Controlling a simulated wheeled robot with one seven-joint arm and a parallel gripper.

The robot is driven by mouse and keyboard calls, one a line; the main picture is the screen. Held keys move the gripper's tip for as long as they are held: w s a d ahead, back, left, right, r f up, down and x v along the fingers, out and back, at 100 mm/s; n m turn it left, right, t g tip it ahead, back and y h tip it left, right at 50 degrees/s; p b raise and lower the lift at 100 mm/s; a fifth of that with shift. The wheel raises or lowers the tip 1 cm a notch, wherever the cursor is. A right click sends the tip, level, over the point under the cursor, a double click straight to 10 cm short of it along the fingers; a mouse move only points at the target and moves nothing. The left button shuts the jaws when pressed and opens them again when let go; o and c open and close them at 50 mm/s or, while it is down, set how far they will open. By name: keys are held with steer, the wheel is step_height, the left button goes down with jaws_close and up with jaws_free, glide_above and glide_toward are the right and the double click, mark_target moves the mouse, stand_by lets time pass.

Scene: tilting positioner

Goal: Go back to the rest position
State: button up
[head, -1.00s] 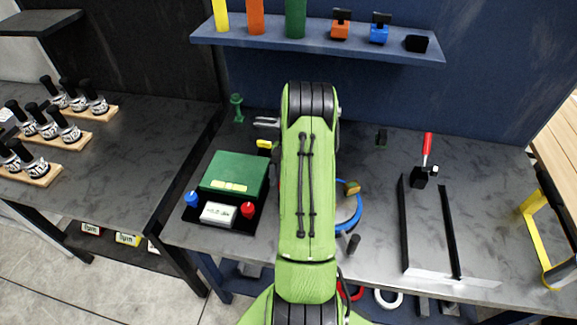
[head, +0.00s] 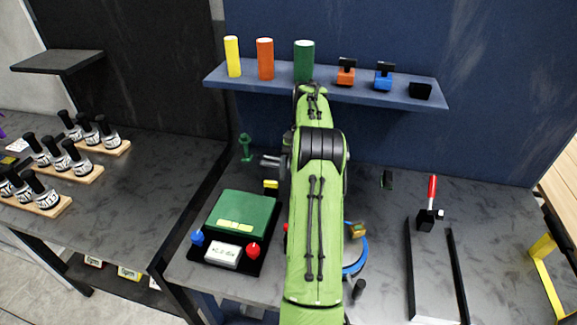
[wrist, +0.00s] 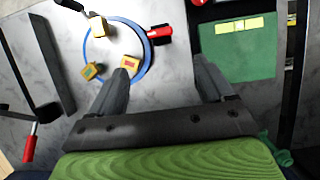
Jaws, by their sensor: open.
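My gripper (wrist: 163,78) is open, with nothing between its fingers in the wrist view. It hangs over the bench, apart from the things below. A blue ring (wrist: 147,66) with several yellow blocks (wrist: 98,26) lies beneath it; one block (wrist: 128,63) sits close by the left finger in the picture. In the head view my green arm covers the middle of the bench and hides most of the gripper. Part of the blue ring (head: 358,266) and a yellow block (head: 357,230) show right of the arm.
A green box (head: 240,212) with blue and red knobs stands left of my arm. A black rail frame (head: 457,275) with a red-handled clamp (head: 431,190) is at right. A blue shelf (head: 270,86) with cylinders and blocks spans the back wall, close behind my arm. Stamps stand on the left bench.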

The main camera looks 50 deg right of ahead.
steer(key=w+a+r+n+t+h+b, duration=0.1)
steer(key=w+a+r+n+h, duration=0.15)
steer(key=a+r, duration=0.6)
steer(key=w+a+r+n+t+h+b, duration=0.15)
steer(key=a+r+n, duration=0.25)
steer(key=a, duration=1)
steer(key=s+a+f+n+t, duration=0.2)
steer(key=s+a+n, duration=0.1)
steer(key=s+a, duration=0.4)
steer(key=s+a+f+n+t, duration=0.2)
steer(key=s+a+n, duration=0.2)
steer(key=s+a, duration=0.3)
steer(key=shift+s+f+t, duration=0.15)
steer(key=shift+s+t, duration=0.2)
steer(key=shift+s, duration=0.3)
steer(key=shift+s+a, duration=0.1)
